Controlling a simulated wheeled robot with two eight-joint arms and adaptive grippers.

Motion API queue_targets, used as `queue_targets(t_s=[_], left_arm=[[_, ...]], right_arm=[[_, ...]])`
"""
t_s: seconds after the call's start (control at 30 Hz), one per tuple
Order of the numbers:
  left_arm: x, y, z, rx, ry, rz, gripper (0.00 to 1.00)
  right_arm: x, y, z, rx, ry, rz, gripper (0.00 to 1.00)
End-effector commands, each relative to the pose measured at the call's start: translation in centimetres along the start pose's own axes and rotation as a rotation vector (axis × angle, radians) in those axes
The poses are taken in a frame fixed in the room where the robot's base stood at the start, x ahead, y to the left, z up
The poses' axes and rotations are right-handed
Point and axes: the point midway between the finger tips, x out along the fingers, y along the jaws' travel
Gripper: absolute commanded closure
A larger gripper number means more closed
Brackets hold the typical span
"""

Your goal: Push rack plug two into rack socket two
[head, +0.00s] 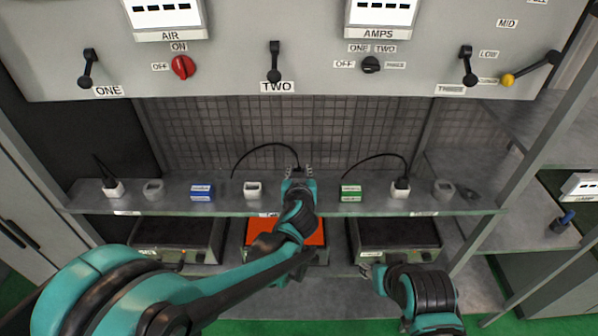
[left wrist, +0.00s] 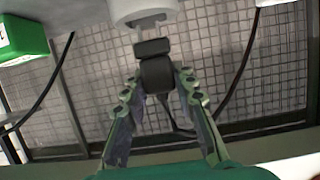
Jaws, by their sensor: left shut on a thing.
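My left gripper (head: 298,172) is over the middle of the shelf. In the left wrist view its fingers (left wrist: 158,85) are shut on a black plug (left wrist: 157,76) with a black cable. That view looks upside down. The plug's metal prongs show between its body and a white socket (left wrist: 145,10), in line with it. I cannot tell how far the prongs are in. In the head view my gripper hides this socket. Another pale socket (head: 252,189) stands just left of it. My right gripper (head: 373,272) is low, below the shelf front; its jaws are unclear.
A control panel (head: 225,60) with levers hangs above. An orange-topped unit (head: 258,232) sits below.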

Motion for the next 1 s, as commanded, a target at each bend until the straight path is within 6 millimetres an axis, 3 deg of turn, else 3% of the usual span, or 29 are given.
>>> queue_targets(t_s=[1.0], left_arm=[[0.9, 0.0, 2.5, 0.0, 0.0, 0.0, 1.0]], right_arm=[[2.0, 0.0, 1.5, 0.0, 0.0, 0.0, 0.6]])
